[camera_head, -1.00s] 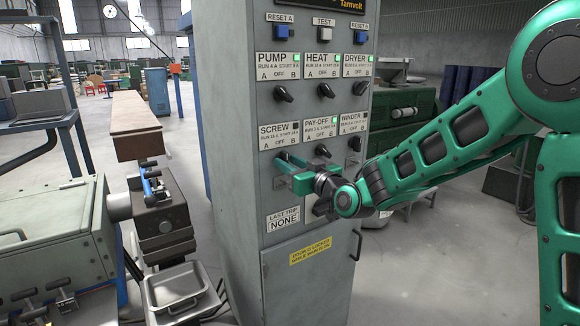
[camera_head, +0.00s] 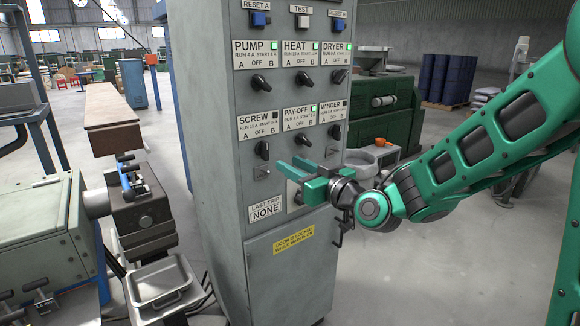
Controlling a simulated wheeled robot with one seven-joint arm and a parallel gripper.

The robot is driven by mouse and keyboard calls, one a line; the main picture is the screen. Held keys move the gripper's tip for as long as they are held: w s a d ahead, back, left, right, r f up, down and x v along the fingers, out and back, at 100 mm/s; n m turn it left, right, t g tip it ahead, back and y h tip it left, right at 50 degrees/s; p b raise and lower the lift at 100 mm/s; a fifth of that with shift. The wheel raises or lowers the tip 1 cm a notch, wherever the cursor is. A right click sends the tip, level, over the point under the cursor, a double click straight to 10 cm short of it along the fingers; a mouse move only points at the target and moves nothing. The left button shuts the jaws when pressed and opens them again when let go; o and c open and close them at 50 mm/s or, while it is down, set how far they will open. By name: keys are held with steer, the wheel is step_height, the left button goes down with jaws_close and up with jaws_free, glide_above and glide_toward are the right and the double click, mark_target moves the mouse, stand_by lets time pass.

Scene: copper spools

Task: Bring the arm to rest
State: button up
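My gripper (camera_head: 291,168) is in front of the lower panel of the grey control cabinet (camera_head: 210,180). Its two green fingers are apart, with nothing seen between them. It is below the PAY-OFF knob (camera_head: 302,141) and to the right of the SCREW knob (camera_head: 262,150), apart from both in the picture. The SCREW knob looks about upright; the PAY-OFF knob is tilted. My arm (camera_head: 480,150) reaches in from the right, bent at the wrist. The gripper hides part of the cabinet face beside the LAST TRIP plate (camera_head: 266,210).
PUMP, HEAT, DRYER and PAY-OFF lamps are green; SCREW (camera_head: 275,115) and WINDER (camera_head: 345,101) lamps are dark. A machine with a metal tray (camera_head: 160,284) stands left of the cabinet. A green machine (camera_head: 385,110) is behind. Floor (camera_head: 430,270) at lower right is clear.

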steer(key=s+d+f+m+g+h, duration=0.1)
steer(key=s+d+f+g+h, duration=0.2)
steer(key=d, duration=0.5)
steer(key=s+d+f+m+g+h, duration=0.1)
steer(key=s+d+f+m+h, duration=0.15)
steer(key=d+f, duration=0.35)
steer(key=s+d+f+m+g+h, duration=0.1)
steer(key=s+d+f+g+h, duration=0.2)
steer(key=d, duration=0.6)
steer(key=s+d+m+g, duration=0.2)
steer(key=s+d+m, duration=0.1)
steer(key=s, duration=0.6)
steer(key=s+d+f+m+g+h, duration=0.1)
steer(key=s+d+m+g, duration=0.1)
steer(key=s+d, duration=0.4)
steer(key=s+d+f+m+g, duration=0.1)
steer(key=s+d+m+g, duration=0.2)
steer(key=s, duration=1.1)
steer(key=shift+s+d+m+g, duration=0.25)
steer(key=shift+d+m+g, duration=0.1)
steer(key=shift+d+g, duration=0.35)
steer(key=shift+w+f+h, duration=0.2)
steer(key=shift+w+h, duration=0.05)
steer(key=shift+w, duration=0.4)
